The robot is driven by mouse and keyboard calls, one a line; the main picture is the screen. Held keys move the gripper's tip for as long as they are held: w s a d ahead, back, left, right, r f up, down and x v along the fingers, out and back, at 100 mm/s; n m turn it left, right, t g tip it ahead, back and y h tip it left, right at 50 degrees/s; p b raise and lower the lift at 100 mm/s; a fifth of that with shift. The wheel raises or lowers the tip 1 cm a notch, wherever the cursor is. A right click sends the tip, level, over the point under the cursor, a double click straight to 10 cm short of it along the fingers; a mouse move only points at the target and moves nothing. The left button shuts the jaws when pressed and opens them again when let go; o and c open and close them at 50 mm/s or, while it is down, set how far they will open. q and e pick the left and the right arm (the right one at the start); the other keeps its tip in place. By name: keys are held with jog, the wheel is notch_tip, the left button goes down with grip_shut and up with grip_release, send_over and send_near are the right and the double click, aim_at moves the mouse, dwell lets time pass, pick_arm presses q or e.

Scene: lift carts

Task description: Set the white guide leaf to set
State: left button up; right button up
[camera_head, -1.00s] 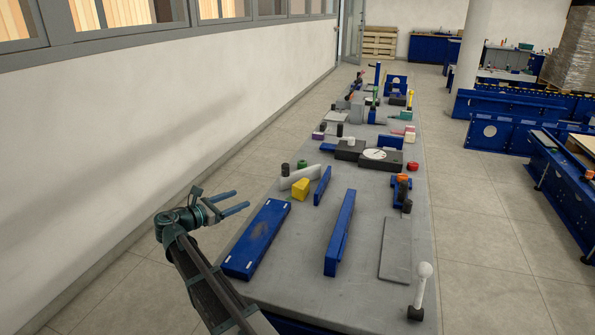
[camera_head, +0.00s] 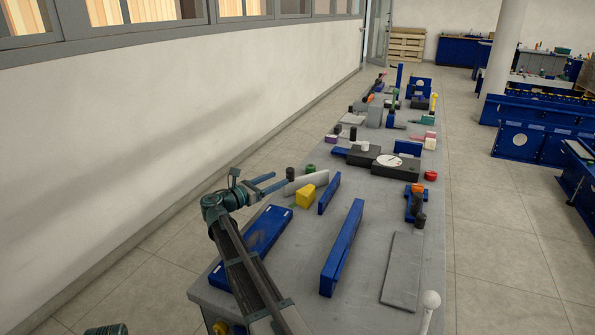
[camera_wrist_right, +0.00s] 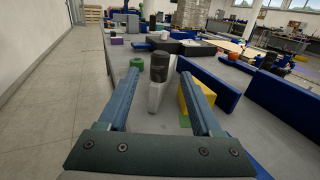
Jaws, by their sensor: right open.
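The white guide leaf (camera_head: 308,183) is a pale upright bar on the grey table, with a black knob (camera_head: 290,174) at its near left end. In the right wrist view the leaf (camera_wrist_right: 155,98) and the black knob (camera_wrist_right: 159,67) appear between the fingers. My right gripper (camera_head: 280,180) is open and empty, its fingertips close to the knob end. I cannot tell whether a finger touches it. A yellow wedge-like block (camera_head: 306,197) stands just right of the leaf; it also shows beside the right finger in the wrist view (camera_wrist_right: 186,103).
Blue bars (camera_head: 342,250) and a blue plate (camera_head: 268,232) lie on the near table. A green knob (camera_head: 311,168) stands behind the leaf, and dark blocks with a white dial (camera_head: 388,160) lie farther back. A grey plate (camera_head: 402,275) lies at the right.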

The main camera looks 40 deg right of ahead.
aim_at(307, 177)
jog(key=d, duration=1)
jog(key=shift+w, duration=0.3)
jog(key=shift+c, duration=0.3)
jog(key=shift+a, duration=0.1)
grip_shut()
jog(key=shift+s, duration=0.1)
dwell(0.5)
